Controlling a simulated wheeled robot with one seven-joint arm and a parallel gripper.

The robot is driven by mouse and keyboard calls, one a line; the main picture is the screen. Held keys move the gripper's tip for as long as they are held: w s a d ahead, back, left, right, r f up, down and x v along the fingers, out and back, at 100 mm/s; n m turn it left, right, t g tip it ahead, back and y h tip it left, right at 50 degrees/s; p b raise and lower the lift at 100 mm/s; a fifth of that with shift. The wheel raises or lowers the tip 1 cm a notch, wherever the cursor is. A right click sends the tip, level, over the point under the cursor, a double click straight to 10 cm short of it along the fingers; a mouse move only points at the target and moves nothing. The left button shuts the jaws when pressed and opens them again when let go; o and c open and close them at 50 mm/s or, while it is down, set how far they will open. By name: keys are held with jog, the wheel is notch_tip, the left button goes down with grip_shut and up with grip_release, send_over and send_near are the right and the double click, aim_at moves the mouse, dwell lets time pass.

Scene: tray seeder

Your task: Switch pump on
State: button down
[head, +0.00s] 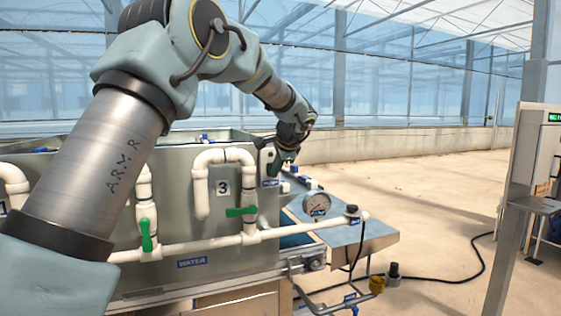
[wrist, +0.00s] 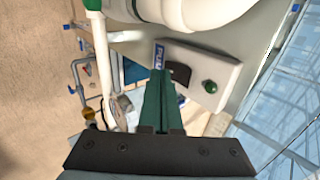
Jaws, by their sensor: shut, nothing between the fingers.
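The pump switch box (wrist: 225,72) is a pale plate on the grey tank wall. It has a black switch part (wrist: 181,72), a round green lamp or button (wrist: 210,87) and a blue label (wrist: 158,54) reading "PU...", the rest hidden. My gripper (wrist: 161,85) is shut and empty, its green fingers pointing at the box beside the black part. I cannot tell whether they touch it. In the head view my gripper (head: 282,168) is at the tank's right end, next to the pale box (head: 266,160), and the black part cannot be made out there.
White pipes with green valve handles (head: 241,211) run along the tank front (head: 200,262). A pressure gauge (head: 316,204) stands right of the tank above a metal shelf (head: 365,245). A black cable crosses the floor.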

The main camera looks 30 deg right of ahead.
jog(key=shift+w+d, duration=0.1)
jog(key=shift+w, duration=0.35)
jog(key=shift+f, duration=0.1)
jog(key=shift+f+b, duration=0.3)
jog(key=shift+b, duration=0.5)
jog(key=shift+w+r, duration=0.15)
jog(key=shift+r, duration=0.15)
jog(key=shift+w+r+t+p, duration=0.1)
jog(key=shift+r+t+p, duration=0.2)
jog(key=shift+r+p, duration=0.6)
jog(key=shift+d+r, duration=0.1)
jog(key=shift+r, duration=0.15)
jog(key=b+v, duration=0.3)
jog(key=v, duration=0.7)
jog(key=shift+s+f, duration=0.3)
jog(key=shift+f, duration=0.05)
